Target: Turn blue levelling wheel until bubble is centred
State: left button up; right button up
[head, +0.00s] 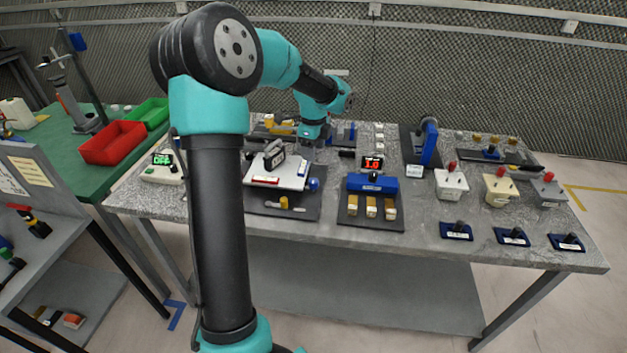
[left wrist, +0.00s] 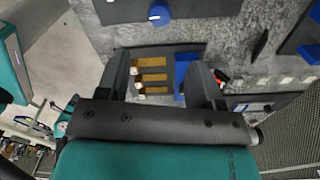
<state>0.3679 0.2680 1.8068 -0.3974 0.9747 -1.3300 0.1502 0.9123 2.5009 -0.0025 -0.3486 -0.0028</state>
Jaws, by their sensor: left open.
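The blue levelling wheel (head: 313,184) sits at the right edge of a white tilted plate (head: 290,176) on a dark mat. In the left wrist view the wheel (left wrist: 159,14) shows at the top edge, beyond the fingers. A dark upright device (head: 274,154) stands on the plate. The bubble is too small to make out. My left gripper (head: 312,143) is above the table, behind the wheel in the head view. In the wrist view its fingers (left wrist: 165,82) are spread apart, with nothing held between them. My right gripper is not in view.
A blue block (head: 373,183) with brass blocks (head: 371,207) stands right of the wheel, near my left gripper. A red-digit display (head: 372,163) stands behind it. White, cream and grey boxes (head: 500,188) stand farther right.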

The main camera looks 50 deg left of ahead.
aim_at(313, 180)
pick_arm(q)
notch_tip(313, 180, down, 12)
jog(key=shift+f, duration=0.15)
dwell(0.3)
jog(key=shift+c, duration=0.2)
jog(key=c, duration=0.9)
jog(key=shift+n, duration=2.9)
